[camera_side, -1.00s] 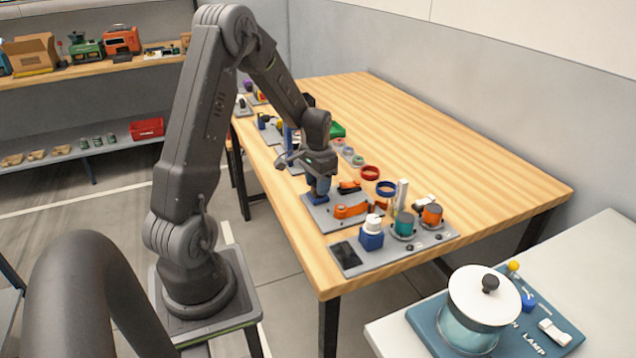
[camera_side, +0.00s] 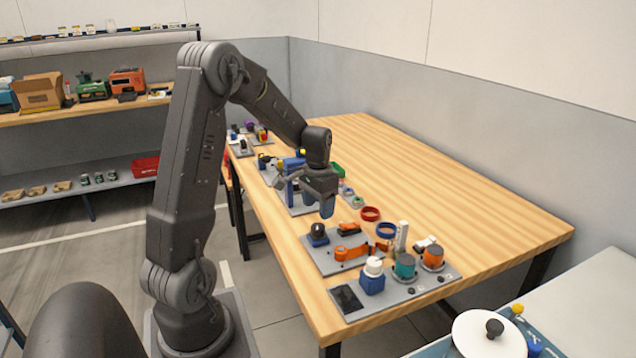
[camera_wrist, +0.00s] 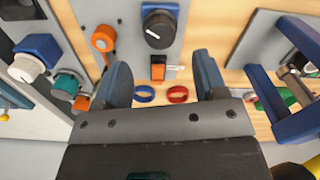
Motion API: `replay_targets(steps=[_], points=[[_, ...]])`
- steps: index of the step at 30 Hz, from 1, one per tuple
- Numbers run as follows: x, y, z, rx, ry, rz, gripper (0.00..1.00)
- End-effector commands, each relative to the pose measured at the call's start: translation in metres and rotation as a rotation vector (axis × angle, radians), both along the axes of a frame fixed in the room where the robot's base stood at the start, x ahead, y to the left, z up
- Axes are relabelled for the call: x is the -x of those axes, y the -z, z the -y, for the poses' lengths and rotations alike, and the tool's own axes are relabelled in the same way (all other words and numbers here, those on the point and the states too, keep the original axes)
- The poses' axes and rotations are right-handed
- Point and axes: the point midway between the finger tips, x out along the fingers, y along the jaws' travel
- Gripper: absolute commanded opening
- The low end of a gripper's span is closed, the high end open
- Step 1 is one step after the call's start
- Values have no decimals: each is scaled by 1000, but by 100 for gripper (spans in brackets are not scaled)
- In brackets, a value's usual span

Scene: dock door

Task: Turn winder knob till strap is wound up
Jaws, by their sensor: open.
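The winder knob (camera_side: 317,231) is black and sits on a blue base on a grey plate (camera_side: 325,265). In the wrist view the knob (camera_wrist: 159,29) shows a white pointer line, beyond and between my fingertips. An orange strap-like piece (camera_side: 351,252) lies on the same plate; its round end (camera_wrist: 103,39) shows in the wrist view. I cannot tell how much strap is wound. My gripper (camera_side: 327,210) is above the knob and slightly right of it, apart from it. In the wrist view my gripper (camera_wrist: 160,75) is open with nothing between its fingers.
Red (camera_side: 370,213) and blue (camera_side: 386,230) rings lie on the table to the right. The table's right side is clear.

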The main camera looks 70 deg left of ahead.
Motion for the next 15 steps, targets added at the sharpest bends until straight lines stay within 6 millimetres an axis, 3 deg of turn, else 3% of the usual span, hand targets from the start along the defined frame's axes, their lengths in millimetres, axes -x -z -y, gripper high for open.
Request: replay_targets(steps=[3, 7, 15], points=[[-1, -29, -1, -4, 0, 5, 66], [0, -53, 0, -3, 0, 3, 66], [0, -76, 0, 0, 0, 1, 66]])
